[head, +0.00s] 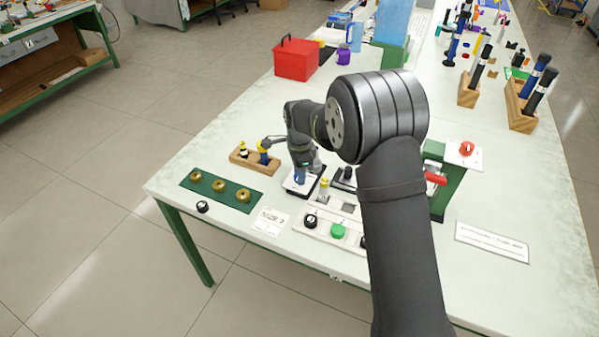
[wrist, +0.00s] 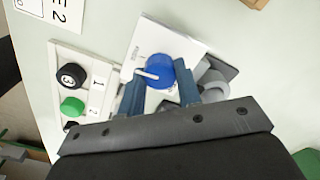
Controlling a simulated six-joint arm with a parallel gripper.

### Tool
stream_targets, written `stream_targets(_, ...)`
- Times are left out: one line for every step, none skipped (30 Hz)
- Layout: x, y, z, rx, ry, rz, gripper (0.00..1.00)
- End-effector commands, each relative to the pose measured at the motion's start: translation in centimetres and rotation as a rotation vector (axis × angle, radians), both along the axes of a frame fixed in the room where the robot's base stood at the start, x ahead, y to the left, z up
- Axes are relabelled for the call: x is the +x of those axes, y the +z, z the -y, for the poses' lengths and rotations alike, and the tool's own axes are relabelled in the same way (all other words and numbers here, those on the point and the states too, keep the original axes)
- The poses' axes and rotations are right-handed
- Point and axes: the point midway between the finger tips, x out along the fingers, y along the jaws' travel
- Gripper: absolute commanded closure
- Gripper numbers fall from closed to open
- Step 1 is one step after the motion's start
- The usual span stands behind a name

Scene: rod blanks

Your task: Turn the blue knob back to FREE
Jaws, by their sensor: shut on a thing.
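The blue knob (wrist: 160,70) has a white pointer line and sits on a white plate (wrist: 146,38) in the wrist view. In the head view the knob (head: 300,176) shows small below my gripper, on a white plate. My gripper (wrist: 160,88) is shut on the knob, with one finger on each side of it. In the head view my gripper (head: 303,168) is over the plate and partly hides the knob. The pointer line points toward the left in the wrist view. I cannot read any FREE marking on the plate.
A white panel (head: 345,234) with black and green knobs lies close by. A wooden block (head: 240,160), a green mat (head: 197,180) with several brass rings, and a green stand (head: 447,190) with a red handle are around it. The front right tabletop is mostly clear.

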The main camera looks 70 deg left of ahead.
Motion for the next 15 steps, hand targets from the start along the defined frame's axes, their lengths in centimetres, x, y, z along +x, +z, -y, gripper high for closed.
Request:
stream_targets(0.04, 0.18, -0.1, 0.004, -0.001, 0.001, 0.92)
stream_targets(0.04, 0.18, -0.1, 0.004, -0.001, 0.001, 0.92)
stream_targets(0.04, 0.18, -0.11, 0.004, -0.001, 0.001, 0.92)
stream_targets(0.04, 0.18, -0.11, 0.004, -0.001, 0.001, 0.92)
stream_targets(0.04, 0.19, -0.11, 0.004, -0.001, 0.001, 0.92)
stream_targets(0.04, 0.19, -0.11, 0.004, -0.001, 0.001, 0.92)
stream_targets(0.04, 0.19, -0.11, 0.004, 0.0, 0.001, 0.92)
stream_targets(0.04, 0.19, -0.11, 0.004, 0.0, 0.001, 0.92)
stream_targets(0.05, 0.19, -0.11, 0.004, 0.0, 0.001, 0.92)
stream_targets(0.05, 0.19, -0.11, 0.004, 0.0, 0.001, 0.63)
stream_targets(0.04, 0.19, -0.11, 0.004, 0.0, 0.001, 0.57)
stream_targets(0.04, 0.17, -0.1, 0.004, 0.0, 0.001, 0.49)
stream_targets(0.04, 0.15, -0.09, 0.003, 0.0, 0.001, 0.47)
stream_targets(0.04, 0.14, -0.08, 0.003, 0.0, 0.0, 0.47)
stream_targets(0.04, 0.12, -0.07, 0.003, 0.0, 0.0, 0.47)
